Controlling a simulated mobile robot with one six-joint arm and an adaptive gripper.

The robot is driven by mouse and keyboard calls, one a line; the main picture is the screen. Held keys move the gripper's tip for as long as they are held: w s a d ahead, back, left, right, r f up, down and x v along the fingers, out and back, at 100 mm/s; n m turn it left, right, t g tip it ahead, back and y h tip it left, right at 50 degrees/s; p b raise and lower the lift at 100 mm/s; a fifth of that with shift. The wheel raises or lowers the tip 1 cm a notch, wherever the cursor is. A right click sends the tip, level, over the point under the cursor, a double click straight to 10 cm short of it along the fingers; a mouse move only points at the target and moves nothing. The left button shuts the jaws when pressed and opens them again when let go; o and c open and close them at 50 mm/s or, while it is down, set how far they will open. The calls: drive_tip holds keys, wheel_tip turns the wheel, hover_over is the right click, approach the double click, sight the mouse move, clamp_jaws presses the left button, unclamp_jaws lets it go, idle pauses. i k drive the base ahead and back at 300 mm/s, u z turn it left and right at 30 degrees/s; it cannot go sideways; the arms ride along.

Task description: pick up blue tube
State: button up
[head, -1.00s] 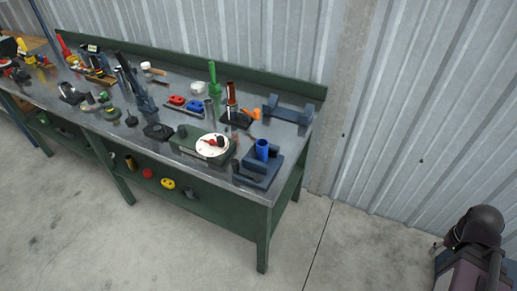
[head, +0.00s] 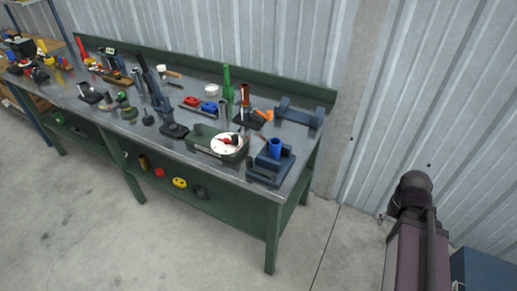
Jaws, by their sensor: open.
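The blue tube (head: 274,148) stands upright in a dark blue fixture (head: 268,172) at the near right corner of the workbench (head: 236,181). Its open top faces up and its lower part is hidden by the fixture. My arm shows at the right of the head view, well apart from the bench. My gripper is not visible in this view.
A green box with a white dial (head: 226,144) stands just left of the fixture. A dark blue cradle (head: 300,113) lies behind it, near a copper-coloured tube (head: 245,95) and a green tube (head: 226,78). The corrugated wall is close behind. Floor in front is clear.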

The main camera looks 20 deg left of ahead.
sight(276, 143)
drive_tip(key=u, duration=1.2)
drive_tip(key=i, duration=0.6)
drive_tip(key=z, duration=0.05)
drive_tip(key=k, duration=0.6)
drive_tip(key=z, duration=0.05)
